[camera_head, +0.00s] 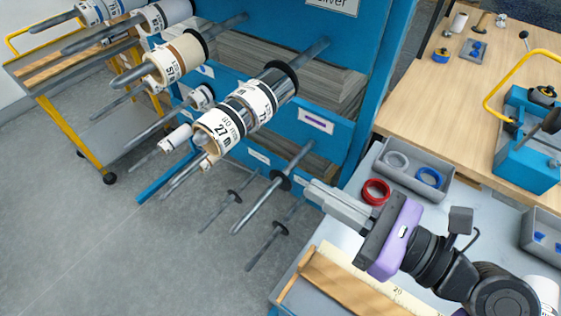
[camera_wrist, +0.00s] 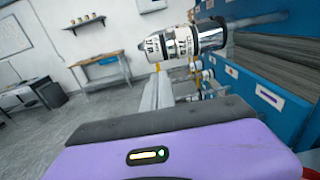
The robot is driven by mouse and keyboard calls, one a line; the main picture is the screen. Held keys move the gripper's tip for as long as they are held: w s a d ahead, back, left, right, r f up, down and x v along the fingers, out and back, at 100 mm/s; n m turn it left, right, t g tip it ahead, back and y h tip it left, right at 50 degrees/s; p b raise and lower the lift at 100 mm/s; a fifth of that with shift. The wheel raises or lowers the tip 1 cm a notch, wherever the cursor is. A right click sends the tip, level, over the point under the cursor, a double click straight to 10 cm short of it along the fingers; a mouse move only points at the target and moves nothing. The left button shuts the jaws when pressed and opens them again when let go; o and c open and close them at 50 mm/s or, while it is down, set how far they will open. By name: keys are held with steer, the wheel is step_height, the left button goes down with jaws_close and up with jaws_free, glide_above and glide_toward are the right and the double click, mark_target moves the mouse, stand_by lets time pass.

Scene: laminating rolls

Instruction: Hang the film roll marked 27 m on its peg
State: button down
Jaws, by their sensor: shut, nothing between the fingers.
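The film roll marked 27 m (camera_head: 218,133) hangs around a peg on the blue rack, in front of a silver roll (camera_head: 262,92) with a white label and a black collar behind it. Its white labelled end faces out. Rolls on this rack also show in the wrist view (camera_wrist: 187,42), where I cannot read the labels surely. My gripper (camera_head: 318,192) has a purple body and grey fingers. It is shut and empty, right of and lower than the 27 m roll, apart from it. The fingers also show in the wrist view (camera_wrist: 158,92).
An empty peg with a black collar (camera_head: 262,205) sticks out below the rolls, left of my gripper. More rolls hang at upper left, such as a cream one (camera_head: 175,60). A grey tray (camera_head: 420,160) and a red ring (camera_head: 376,191) lie on the bench at right.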

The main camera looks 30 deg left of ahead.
mark_target(236, 143)
steer(key=a, duration=0.9)
steer(key=w+a+p, duration=0.1)
steer(key=a, duration=0.3)
steer(key=shift+w+a, duration=0.1)
steer(key=shift+a, duration=0.25)
steer(key=shift+a+r+p, duration=0.2)
steer(key=shift+a+p, duration=0.6)
steer(key=shift+p, duration=0.4)
steer(key=shift+a+f, duration=0.2)
